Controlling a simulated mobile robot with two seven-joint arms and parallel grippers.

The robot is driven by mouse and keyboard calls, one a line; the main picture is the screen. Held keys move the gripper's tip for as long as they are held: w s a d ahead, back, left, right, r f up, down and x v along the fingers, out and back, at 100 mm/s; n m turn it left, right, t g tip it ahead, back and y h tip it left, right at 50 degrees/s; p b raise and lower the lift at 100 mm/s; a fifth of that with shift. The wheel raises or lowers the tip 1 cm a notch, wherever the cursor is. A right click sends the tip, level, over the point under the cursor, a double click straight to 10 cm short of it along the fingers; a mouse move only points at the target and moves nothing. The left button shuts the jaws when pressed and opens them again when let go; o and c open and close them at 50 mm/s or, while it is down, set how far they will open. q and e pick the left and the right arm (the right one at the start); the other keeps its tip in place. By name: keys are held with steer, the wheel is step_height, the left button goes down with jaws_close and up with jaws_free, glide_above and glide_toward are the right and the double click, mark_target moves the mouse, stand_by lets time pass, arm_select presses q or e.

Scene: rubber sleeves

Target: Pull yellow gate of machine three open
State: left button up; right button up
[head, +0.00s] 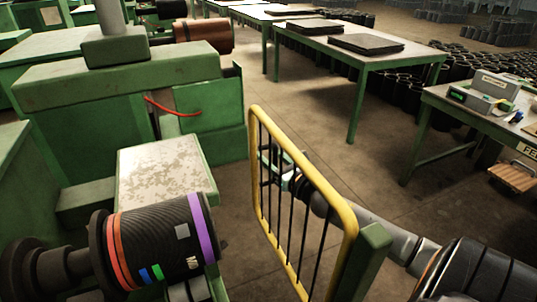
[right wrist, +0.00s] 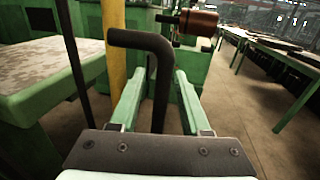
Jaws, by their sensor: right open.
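The yellow gate (head: 351,221) is a rounded yellow frame with upright black bars, standing at the centre right of the head view. A green post (head: 362,262) is at its near end. My right gripper (head: 272,160) is seen through the bars, on the right side of the gate. In the right wrist view, its green fingers (right wrist: 164,76) are open, with a bent black handle (right wrist: 160,62) between them. The handle's lower end is hidden behind the gripper's dark palm. A yellow upright of the gate (right wrist: 115,60) is just left of it. My left gripper is not in view.
Green machines (head: 120,83) fill the left, with a worn pale plate (head: 160,172) and a banded black roller (head: 155,240). A green-legged table (head: 345,42) stands behind, another table (head: 440,97) at right. A wooden stool (head: 514,175) is near it. Floor between is clear.

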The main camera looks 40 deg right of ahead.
steer(key=shift+w, duration=0.2)
jaws_close()
stand_by(0.3)
stand_by(1.1)
